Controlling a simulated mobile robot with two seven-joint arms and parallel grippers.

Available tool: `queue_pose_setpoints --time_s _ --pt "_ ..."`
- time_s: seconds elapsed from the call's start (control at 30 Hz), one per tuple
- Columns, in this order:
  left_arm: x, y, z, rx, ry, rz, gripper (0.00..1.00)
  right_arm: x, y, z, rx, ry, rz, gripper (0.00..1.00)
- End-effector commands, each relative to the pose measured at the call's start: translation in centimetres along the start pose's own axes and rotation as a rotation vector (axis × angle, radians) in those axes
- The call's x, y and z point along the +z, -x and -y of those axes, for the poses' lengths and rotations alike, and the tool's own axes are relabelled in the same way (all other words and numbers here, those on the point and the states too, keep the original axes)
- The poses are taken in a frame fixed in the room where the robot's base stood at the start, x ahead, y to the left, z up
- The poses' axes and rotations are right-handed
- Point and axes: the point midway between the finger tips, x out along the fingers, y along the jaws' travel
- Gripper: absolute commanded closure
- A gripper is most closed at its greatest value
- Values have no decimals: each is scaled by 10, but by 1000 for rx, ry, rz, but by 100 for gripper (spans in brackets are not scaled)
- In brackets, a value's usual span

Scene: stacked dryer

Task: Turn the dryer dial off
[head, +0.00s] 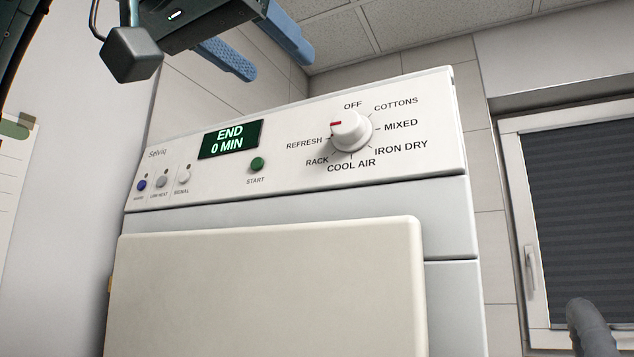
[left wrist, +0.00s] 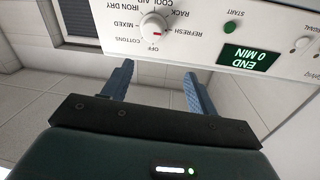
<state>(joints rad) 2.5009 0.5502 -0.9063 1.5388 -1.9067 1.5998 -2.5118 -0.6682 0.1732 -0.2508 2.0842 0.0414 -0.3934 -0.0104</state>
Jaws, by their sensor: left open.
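The white dryer dial (head: 352,130) is on the right part of the dryer's control panel (head: 290,190). Its red mark points up-left in the head view, between the OFF and REFRESH labels. The dial also shows upside down in the left wrist view (left wrist: 152,25), with its red mark between the same two labels. My left gripper (head: 279,67) is open and empty, with two blue fingers apart above the panel's top edge. In the left wrist view the fingers (left wrist: 159,72) lie on either side of the dial's line, clear of it. My right gripper is not in view.
The green display (head: 230,138) reads END 0 MIN. A green START button (head: 257,164) and several small buttons sit left of the dial. A pale door panel (head: 270,290) stands out below. A window with a dark blind (head: 580,200) is at right. The space before the dial is clear.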

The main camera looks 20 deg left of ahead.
Motion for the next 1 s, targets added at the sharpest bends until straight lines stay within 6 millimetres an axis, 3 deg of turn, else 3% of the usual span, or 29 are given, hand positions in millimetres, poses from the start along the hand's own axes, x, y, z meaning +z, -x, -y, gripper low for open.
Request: queue_pose_setpoints --time_s 0.03,0.1,0.37,0.8,1.0 --pt "19 2 -4 2 -3 -5 41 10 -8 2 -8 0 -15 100" --pt "25 2 -5 2 -3 -5 41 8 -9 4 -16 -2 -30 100" --pt "27 -10 -5 2 -2 -1 41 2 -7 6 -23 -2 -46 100" --pt "26 -96 -5 3 -2 -1 41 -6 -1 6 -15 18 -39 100" --pt "26 -122 -6 3 -2 -2 41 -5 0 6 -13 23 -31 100"
